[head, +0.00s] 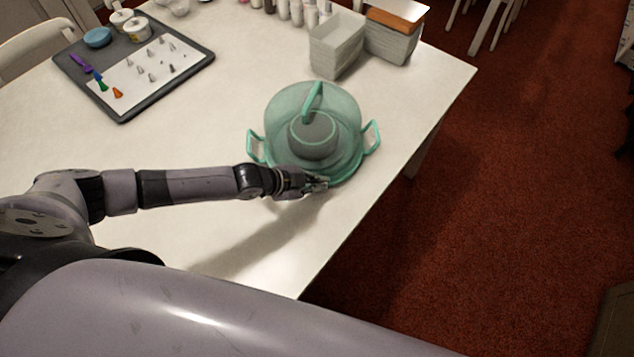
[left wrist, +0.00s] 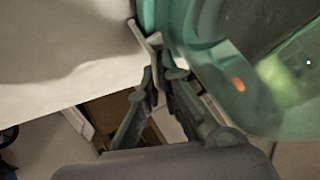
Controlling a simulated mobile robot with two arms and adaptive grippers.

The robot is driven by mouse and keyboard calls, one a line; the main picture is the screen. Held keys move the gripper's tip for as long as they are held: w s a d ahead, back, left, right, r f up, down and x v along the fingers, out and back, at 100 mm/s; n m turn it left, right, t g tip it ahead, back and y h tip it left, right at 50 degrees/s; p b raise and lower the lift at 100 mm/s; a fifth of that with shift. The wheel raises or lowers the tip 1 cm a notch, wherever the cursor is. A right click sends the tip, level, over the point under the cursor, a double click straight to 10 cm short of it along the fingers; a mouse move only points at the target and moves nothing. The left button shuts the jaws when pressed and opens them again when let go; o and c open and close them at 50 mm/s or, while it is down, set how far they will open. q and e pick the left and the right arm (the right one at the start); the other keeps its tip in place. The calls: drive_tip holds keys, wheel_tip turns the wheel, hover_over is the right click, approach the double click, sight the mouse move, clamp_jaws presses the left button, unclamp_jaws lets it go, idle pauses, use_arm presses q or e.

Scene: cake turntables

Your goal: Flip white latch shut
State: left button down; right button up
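A clear green cake carrier (head: 285,105) with a domed lid, top handle and two side handles stands on the white table. A grey round cake-like form shows inside it. My left gripper (head: 322,184) is at the carrier's near lower rim. In the left wrist view, a thin pale latch (left wrist: 143,38) sticks out beside the green wall. The fingertips of my left gripper (left wrist: 160,73) close in on its lower end, one on each side. In the head view the latch is too small to tell apart from the fingers. My right gripper is not in view.
A grey tray (head: 190,72) with piping tips lies at the far left of the table. A pale bin (head: 335,50), another bin (head: 392,42) and several bottles stand at the back. The table (head: 215,130) is clear left of the carrier; its right edge is close.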

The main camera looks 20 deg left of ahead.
use_arm(q)
drive_tip(key=c, duration=1.8)
unclamp_jaws()
drive_tip(key=shift+v, duration=4)
drive_tip(key=shift+f, duration=0.1)
